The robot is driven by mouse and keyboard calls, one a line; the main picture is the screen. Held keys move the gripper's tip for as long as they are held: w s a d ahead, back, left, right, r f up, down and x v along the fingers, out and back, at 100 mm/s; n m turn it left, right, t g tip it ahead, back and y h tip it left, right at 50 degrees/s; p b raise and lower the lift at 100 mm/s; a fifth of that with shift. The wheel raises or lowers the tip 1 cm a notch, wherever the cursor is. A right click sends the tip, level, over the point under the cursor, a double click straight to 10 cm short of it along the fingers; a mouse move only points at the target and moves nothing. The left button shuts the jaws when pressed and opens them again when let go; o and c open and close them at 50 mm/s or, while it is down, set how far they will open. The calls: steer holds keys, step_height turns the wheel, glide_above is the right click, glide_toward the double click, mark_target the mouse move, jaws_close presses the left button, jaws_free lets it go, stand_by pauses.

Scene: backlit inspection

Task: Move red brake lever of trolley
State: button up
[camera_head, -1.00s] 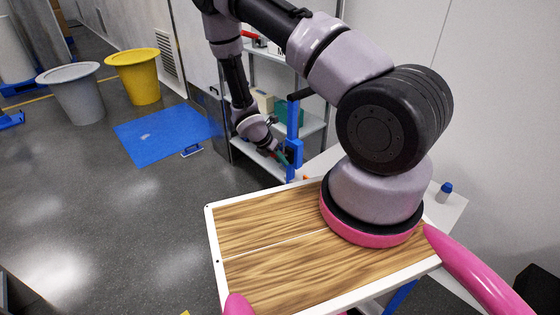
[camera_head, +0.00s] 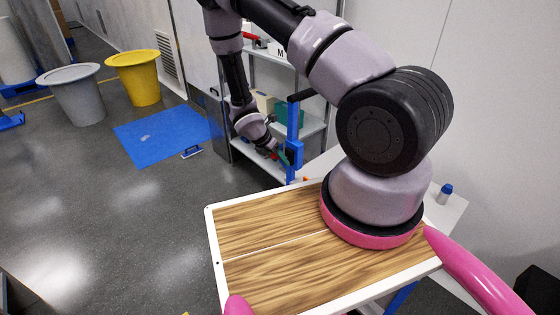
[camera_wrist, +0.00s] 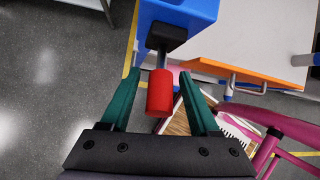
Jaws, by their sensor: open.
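The red brake lever (camera_wrist: 160,93) shows in the wrist view as a short red cylinder on a dark stem, fixed to a blue block (camera_wrist: 180,12) at the top. My gripper (camera_wrist: 161,82) has its two green fingers apart, one on each side of the red lever. A gap shows between the lever and each finger. In the head view my gripper (camera_head: 281,156) is beside the blue upright (camera_head: 293,135) of the trolley, with a small red spot near its fingers. The lever's exact depth between the fingers is hard to tell.
A shelf unit (camera_head: 312,124) with boxes stands behind the arm. An orange panel (camera_wrist: 245,72) lies right of the lever in the wrist view. A blue mat (camera_head: 163,133), a yellow bin (camera_head: 137,75) and a grey bin (camera_head: 76,92) stand left. Open floor lies in front.

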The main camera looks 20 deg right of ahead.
steer(key=w+v, duration=0.1)
steer(key=v, duration=0.8)
steer(key=shift+s+r, duration=0.3)
steer(key=shift+s, duration=0.15)
steer(key=shift+a, duration=0.1)
